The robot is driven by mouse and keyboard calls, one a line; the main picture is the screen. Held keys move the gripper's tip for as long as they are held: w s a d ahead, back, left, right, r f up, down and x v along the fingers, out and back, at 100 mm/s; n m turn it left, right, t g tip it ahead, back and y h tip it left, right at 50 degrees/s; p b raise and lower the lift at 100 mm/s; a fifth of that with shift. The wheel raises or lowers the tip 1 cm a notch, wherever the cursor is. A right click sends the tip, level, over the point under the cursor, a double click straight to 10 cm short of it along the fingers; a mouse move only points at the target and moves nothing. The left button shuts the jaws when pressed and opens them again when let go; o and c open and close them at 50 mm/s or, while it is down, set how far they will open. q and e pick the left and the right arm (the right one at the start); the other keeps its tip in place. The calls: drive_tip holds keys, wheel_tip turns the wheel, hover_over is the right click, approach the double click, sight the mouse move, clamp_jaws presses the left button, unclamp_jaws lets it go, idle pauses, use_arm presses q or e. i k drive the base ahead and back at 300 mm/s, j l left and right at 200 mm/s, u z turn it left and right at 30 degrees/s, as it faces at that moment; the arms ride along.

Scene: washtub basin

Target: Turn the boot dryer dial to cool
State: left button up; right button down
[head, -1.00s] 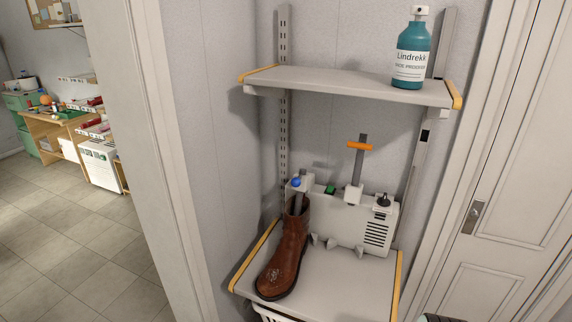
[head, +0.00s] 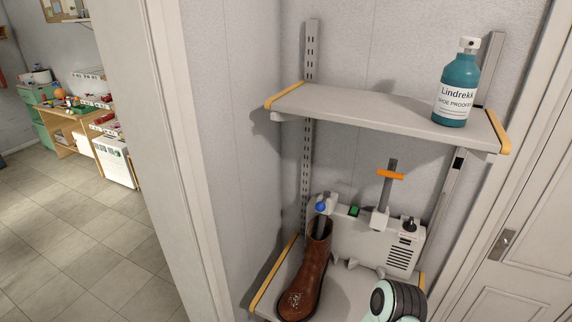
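The boot dryer (head: 358,241) is a pale grey unit with a vent grille, standing at the back of the lower shelf (head: 342,291). Its small black dial (head: 408,224) is on top at the right end; its setting is too small to read. A green switch (head: 353,211) and a post with an orange crosspiece (head: 390,175) are also on top. A dark, ribbed part of one of my arms shows at the bottom, below the dryer's right end. Neither gripper's fingers are in view.
An upper shelf (head: 385,112) with yellow ends overhangs the dryer and carries a teal Lindrekk shoe proofer bottle (head: 456,85). A door frame stands on the left and a white door (head: 515,240) on the right. Open floor lies far left.

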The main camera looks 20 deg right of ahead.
sight(409, 226)
drive_tip(key=z, duration=1.55)
